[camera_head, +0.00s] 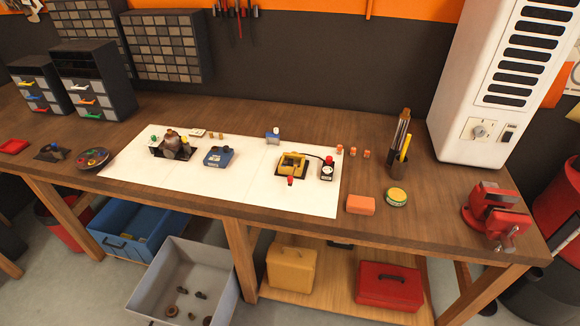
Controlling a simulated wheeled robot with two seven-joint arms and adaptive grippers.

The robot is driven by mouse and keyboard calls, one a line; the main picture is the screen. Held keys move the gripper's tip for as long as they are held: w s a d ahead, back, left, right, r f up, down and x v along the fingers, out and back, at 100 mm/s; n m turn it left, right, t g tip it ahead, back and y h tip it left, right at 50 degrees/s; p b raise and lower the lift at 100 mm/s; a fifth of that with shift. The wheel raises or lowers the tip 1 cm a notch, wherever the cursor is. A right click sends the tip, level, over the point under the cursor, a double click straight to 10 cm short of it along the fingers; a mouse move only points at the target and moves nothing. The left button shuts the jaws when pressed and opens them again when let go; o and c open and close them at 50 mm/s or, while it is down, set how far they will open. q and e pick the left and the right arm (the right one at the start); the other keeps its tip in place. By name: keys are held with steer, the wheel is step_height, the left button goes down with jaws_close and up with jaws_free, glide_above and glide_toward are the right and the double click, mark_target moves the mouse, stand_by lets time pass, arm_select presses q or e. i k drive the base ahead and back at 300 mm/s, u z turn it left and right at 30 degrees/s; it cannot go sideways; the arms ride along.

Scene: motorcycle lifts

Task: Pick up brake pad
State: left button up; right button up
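I cannot tell for sure which object is the brake pad. On the white mat (240,190) there are a brown-grey part on a dark base (176,146), a blue block-like part (218,157), a yellow part on a dark base (292,164) and a small black device with a pale dial (327,172). A small blue-and-white item (272,137) stands near the mat's back edge. A small red item (290,181) lies in front of the yellow part. Neither of my grippers is in view.
On the wooden bench (400,230) are an orange block (360,204), a round green-and-yellow tin (396,196), a holder with tools (399,162) and a red vise (496,211). A white cabinet (460,80) stands back right. Below are a grey bin (150,300) and a red toolbox (388,287).

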mark_target(180, 289)
steer(key=u, duration=1.25)
